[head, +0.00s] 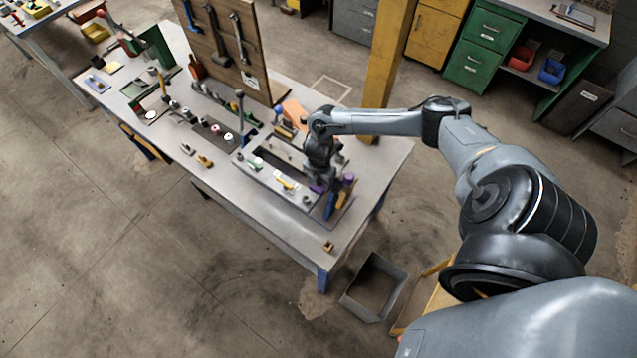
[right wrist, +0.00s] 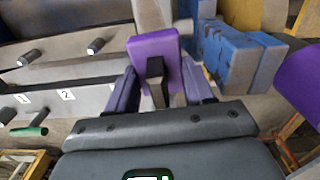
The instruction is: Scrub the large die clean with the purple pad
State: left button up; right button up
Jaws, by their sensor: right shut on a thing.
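My right gripper (head: 318,184) is low over the right part of the workbench. In the right wrist view its fingers (right wrist: 160,92) are shut on the purple pad (right wrist: 155,50), which stands upright between them. A blue block-like piece (right wrist: 238,55) is just right of the pad; it also shows in the head view (head: 330,206). I cannot tell for sure which piece is the large die. I cannot tell whether the pad touches the blue piece. My left gripper is out of view.
A grey fixture with pegs and number labels (right wrist: 70,97) is left of the pad. A purple round object (head: 348,179) stands by the blue piece. An open grey bin (head: 360,310) is on the floor.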

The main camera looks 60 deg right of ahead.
jog(key=shift+s+d+f+b, duration=0.15)
jog(key=shift+d+b, duration=0.1)
jog(key=shift+d, duration=0.7)
jog(key=shift+s+d+f+b, duration=0.1)
jog(key=shift+d+b, duration=0.1)
jog(key=shift+d, duration=0.8)
jog(key=shift+s+d+f+b, duration=0.15)
jog(key=shift+d+b, duration=0.1)
jog(key=shift+d, duration=1.15)
jog(key=shift+s+d, duration=0.1)
jog(key=shift+d, duration=0.1)
jog(key=shift+c, duration=0.5)
jog(key=shift+a+r+p, duration=0.15)
jog(key=shift+a+p, duration=0.15)
jog(key=shift+a, duration=0.1)
jog(key=shift+a+r+p, duration=0.1)
jog(key=shift+a+p, duration=0.3)
jog(key=shift+a, duration=0.2)
jog(key=shift+w+a+f+p, duration=0.1)
jog(key=shift+w+a+p, duration=0.2)
jog(key=shift+a, duration=0.65)
jog(key=shift+w+a+f+p, duration=0.1)
jog(key=shift+a+p, duration=0.35)
jog(key=shift+a, duration=0.55)
jog(key=shift+w+a+f+p, duration=0.1)
jog(key=shift+w+a+p, duration=0.2)
jog(key=shift+a, duration=0.65)
jog(key=shift+a+f, duration=0.1)
jog(key=shift+a, duration=0.4)
jog(key=shift+d, duration=0.1)
